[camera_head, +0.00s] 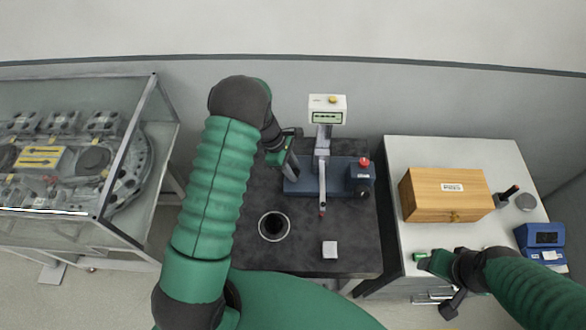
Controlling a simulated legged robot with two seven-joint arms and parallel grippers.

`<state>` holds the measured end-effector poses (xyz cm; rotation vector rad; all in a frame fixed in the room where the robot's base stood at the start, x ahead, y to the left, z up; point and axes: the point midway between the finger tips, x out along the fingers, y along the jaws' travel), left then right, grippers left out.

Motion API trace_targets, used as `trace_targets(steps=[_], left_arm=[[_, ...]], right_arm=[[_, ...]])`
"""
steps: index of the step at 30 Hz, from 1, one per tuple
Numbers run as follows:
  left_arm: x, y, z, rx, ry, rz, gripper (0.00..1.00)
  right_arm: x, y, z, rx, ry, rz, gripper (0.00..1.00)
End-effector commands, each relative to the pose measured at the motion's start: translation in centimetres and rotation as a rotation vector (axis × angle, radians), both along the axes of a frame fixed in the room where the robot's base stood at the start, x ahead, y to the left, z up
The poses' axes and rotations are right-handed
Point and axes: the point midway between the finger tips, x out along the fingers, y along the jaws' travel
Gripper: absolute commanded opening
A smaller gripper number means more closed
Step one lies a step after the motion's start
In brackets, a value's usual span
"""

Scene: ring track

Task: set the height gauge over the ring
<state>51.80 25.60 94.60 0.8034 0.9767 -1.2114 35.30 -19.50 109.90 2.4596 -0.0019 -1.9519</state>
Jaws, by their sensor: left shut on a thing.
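The height gauge (345,172) stands upright on the dark table, with a blue base, a column, a display head at its top and a thin arm ending in a red tip. The ring (286,238), a light rim around a dark centre, lies flat on the table to the front left of the gauge. My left gripper (291,168) is at the left end of the gauge's blue base and is shut on the gauge; its fingertips are partly hidden. My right gripper (425,262) is over the front left of the white cabinet; its jaws are too small to read.
A small light block (330,250) lies on the dark table (350,225) right of the ring. On the white cabinet (430,151) are a wooden box (440,203) and a blue device (538,240). A glass-sided case (128,135) stands at the left.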

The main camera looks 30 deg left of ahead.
Motion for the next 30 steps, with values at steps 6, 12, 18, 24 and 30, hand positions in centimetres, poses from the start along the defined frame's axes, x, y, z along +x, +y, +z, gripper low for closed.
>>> trace_targets(steps=[6,12,18,24,30], left_arm=[[-0.4,2.4,0.5,0.004,-0.014,0.008,0.00],[-3.1,8.1,0.4,0.010,-0.015,0.013,0.00],[-5.3,12.5,0.4,0.010,-0.013,0.009,0.00],[-5.9,13.6,0.4,0.012,-0.012,0.006,0.00],[-5.9,13.7,0.4,0.015,-0.011,0.007,0.00]], right_arm=[[0.0,0.0,-0.2,0.000,0.000,0.000,0.58],[0.0,0.0,-0.8,0.000,0.000,0.000,0.58],[0.0,0.0,-1.2,0.000,0.000,0.000,0.58],[0.0,0.0,-1.3,0.000,0.000,0.000,0.58],[0.0,0.0,-1.3,0.000,0.000,0.000,0.58]])
